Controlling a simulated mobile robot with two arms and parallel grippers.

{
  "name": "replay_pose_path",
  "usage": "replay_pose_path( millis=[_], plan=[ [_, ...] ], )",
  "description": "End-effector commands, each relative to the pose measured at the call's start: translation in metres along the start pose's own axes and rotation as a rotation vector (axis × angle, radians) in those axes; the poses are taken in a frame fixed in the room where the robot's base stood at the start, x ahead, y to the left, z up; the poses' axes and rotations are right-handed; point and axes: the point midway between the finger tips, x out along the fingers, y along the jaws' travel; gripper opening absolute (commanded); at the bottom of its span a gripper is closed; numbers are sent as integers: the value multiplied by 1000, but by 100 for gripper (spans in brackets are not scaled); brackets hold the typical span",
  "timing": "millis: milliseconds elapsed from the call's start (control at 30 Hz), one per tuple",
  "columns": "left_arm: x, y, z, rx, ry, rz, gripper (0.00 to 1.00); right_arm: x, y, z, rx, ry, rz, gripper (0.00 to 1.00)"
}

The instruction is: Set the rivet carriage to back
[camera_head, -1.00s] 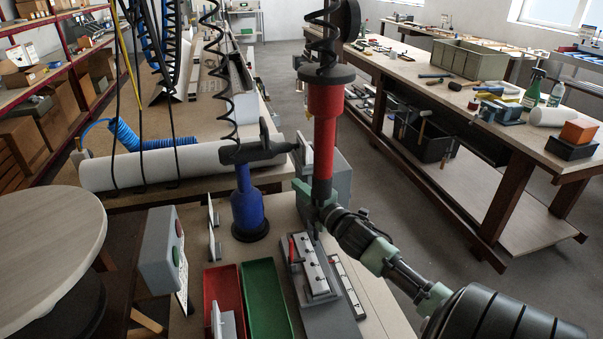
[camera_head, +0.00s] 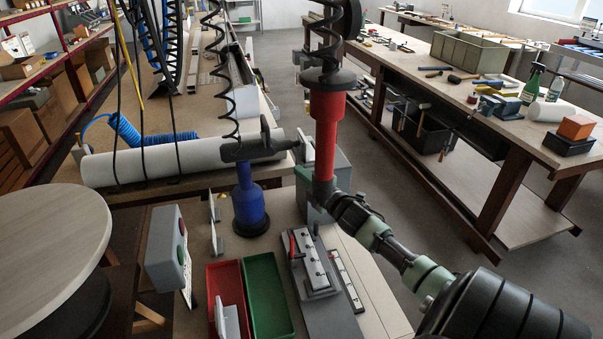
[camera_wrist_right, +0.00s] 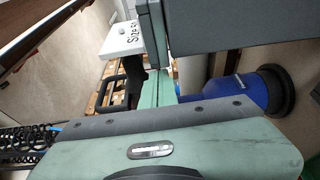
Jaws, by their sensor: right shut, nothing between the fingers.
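A grey fixture (camera_head: 333,310) lies on the bench, with a white-topped block (camera_head: 315,268) and a red lever (camera_head: 293,245) on it. I cannot tell which part is the rivet carriage. My right gripper (camera_head: 304,182) is beyond this fixture, partly hidden behind a hanging red tool (camera_head: 326,135). It is near a grey box (camera_head: 338,178); I cannot tell whether they touch. In the right wrist view its green fingers (camera_wrist_right: 158,85) are together and empty, with a dark box edge (camera_wrist_right: 230,25) close by. My left gripper is not in view.
A blue tool (camera_head: 249,208) stands left of my right gripper and also shows in the wrist view (camera_wrist_right: 253,90). Red (camera_head: 222,276) and green (camera_head: 266,298) trays and a grey button box (camera_head: 163,250) are at the left. A narrow strip (camera_head: 347,280) lies right of the fixture.

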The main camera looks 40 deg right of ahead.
Motion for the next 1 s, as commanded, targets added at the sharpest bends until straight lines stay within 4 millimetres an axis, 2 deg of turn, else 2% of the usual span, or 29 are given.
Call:
replay_pose_path(
  millis=[67, 300, 400, 800, 1000],
  plan=[
    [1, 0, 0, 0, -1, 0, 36, -2, 0, 5, -2, -1, -1, 0],
    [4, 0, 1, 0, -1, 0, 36, -16, -1, 47, -5, -4, -3, 0],
    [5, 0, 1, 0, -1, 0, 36, -19, 0, 55, -1, -2, -1, 0],
    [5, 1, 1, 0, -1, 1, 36, -21, 0, 58, -1, -7, -3, 0],
    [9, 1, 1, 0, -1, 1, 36, -40, -3, 57, -2, -8, -6, 0]
  ],
)
